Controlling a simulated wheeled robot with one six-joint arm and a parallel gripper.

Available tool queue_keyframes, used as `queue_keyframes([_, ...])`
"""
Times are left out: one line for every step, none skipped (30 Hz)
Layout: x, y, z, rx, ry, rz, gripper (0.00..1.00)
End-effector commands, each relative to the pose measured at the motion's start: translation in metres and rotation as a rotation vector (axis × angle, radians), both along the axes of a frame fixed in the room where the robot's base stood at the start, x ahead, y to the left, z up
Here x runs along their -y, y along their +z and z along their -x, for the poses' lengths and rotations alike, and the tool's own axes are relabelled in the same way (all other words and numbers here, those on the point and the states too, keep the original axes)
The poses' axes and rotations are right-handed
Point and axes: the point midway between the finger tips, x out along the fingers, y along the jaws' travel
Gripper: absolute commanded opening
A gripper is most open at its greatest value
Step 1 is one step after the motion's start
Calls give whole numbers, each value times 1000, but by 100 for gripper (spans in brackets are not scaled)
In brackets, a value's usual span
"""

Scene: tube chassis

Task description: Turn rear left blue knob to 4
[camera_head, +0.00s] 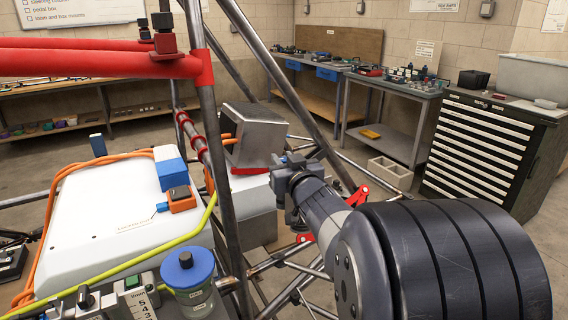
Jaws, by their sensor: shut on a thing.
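A blue round cap (187,268) with a dark centre sits on a clear jar at the lower left; I cannot tell if this is the rear left blue knob. Beside it is a small scale (140,306) with the digits 5, 4 and 3, cut off by the lower edge. My gripper (284,164) is at mid picture, right of the upright tube and next to a grey metal box (256,134). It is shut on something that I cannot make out. My forearm hides the area behind it.
Dark chassis tubes (230,200) cross in front of and around my gripper. A white case (90,215) with orange and yellow cables lies at the left. A black drawer cabinet (490,150) and workbenches (405,85) stand behind.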

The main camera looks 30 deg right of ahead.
Motion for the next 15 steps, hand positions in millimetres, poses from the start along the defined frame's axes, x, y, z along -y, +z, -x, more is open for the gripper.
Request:
queue_keyframes([0, 0, 0, -1, 0, 0, 0])
queue_keyframes([0, 0, 0, -1, 0, 1, 0])
queue_keyframes([0, 0, 0, -1, 0, 1, 0])
queue_keyframes([0, 0, 0, -1, 0, 1, 0])
queue_keyframes([0, 0, 0, -1, 0, 1, 0])
queue_keyframes([0, 0, 0, 0, 0, 1, 0])
queue_keyframes([0, 0, 0, 0, 0, 1, 0])
queue_keyframes([0, 0, 0, 0, 0, 1, 24])
queue_keyframes([0, 0, 0, 0, 0, 1, 27])
queue_keyframes([0, 0, 0, 0, 1, 0, 30])
queue_keyframes([0, 0, 0, 0, 1, 1, 32])
queue_keyframes([0, 0, 0, 0, 1, 0, 35])
queue_keyframes([0, 0, 0, 0, 1, 0, 38])
queue_keyframes([0, 0, 0, 0, 1, 0, 40])
queue_keyframes([0, 0, 0, 0, 1, 0, 43])
